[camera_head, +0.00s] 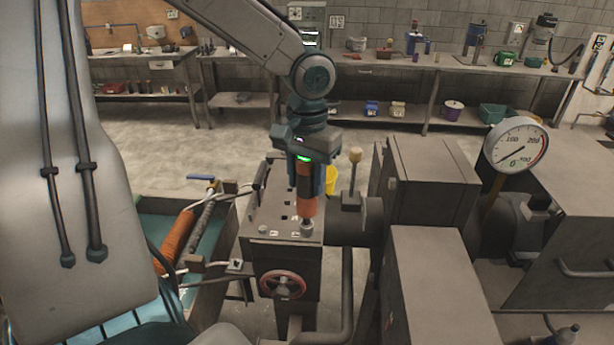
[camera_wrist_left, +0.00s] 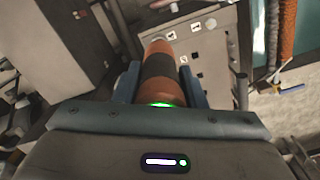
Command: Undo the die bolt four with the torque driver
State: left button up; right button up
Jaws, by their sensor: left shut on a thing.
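My left gripper (camera_head: 311,185) is shut on the torque driver (camera_head: 306,205), an orange tool with a dark band and a green light ring. The driver is upright above the die block (camera_head: 272,212), its metal tip down at the block's front right corner. I cannot tell whether the tip is seated on a bolt, as it covers that spot. A round bolt head (camera_head: 263,229) shows at the front left corner. My right gripper is out of view.
A red handwheel (camera_head: 282,284) is on the block's front. A lever with a tan knob (camera_head: 355,155) and large grey machine housings (camera_head: 434,185) stand close on the right, with a pressure gauge (camera_head: 516,147). A teal bin (camera_head: 205,255) with orange and grey rolls is on the left.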

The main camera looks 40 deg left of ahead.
pick_arm(q)
jog(key=shift+f, duration=0.45)
dwell(0.8)
jog(key=shift+s+d, duration=0.15)
jog(key=shift+s, duration=0.05)
dwell(0.4)
jog(key=shift+r, duration=0.15)
dwell(0.6)
jog(key=shift+w+r, duration=0.25)
jog(key=shift+r, duration=0.4)
jog(key=shift+s+r, duration=0.1)
jog(key=shift+r, duration=2.4)
